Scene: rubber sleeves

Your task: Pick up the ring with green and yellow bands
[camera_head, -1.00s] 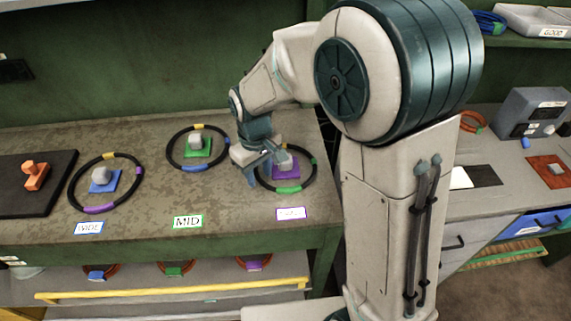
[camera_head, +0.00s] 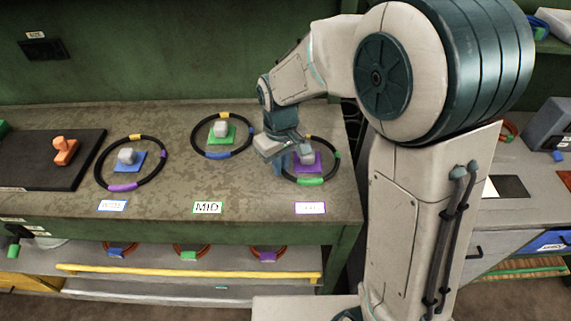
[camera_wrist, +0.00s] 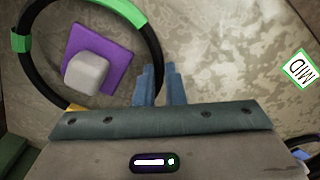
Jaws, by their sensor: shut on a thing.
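The black ring with green and yellow bands (camera_head: 311,181) is the rightmost on the bench and lies around a purple pad (camera_head: 297,169) with a grey block (camera_head: 305,155). In the wrist view, this ring (camera_wrist: 153,32) shows two green bands and part of a yellow one. My gripper (camera_head: 279,168) is at the ring's left side, pointing down. In the wrist view my gripper (camera_wrist: 159,68) is shut on the ring's rim, with the fingers close together. I cannot tell any lift off the bench.
A middle ring (camera_head: 217,155) with yellow and blue bands surrounds a green pad, behind the MID label (camera_head: 208,207). A left ring (camera_head: 122,187) with a purple band surrounds a blue pad. A dark board (camera_head: 40,170) lies at far left.

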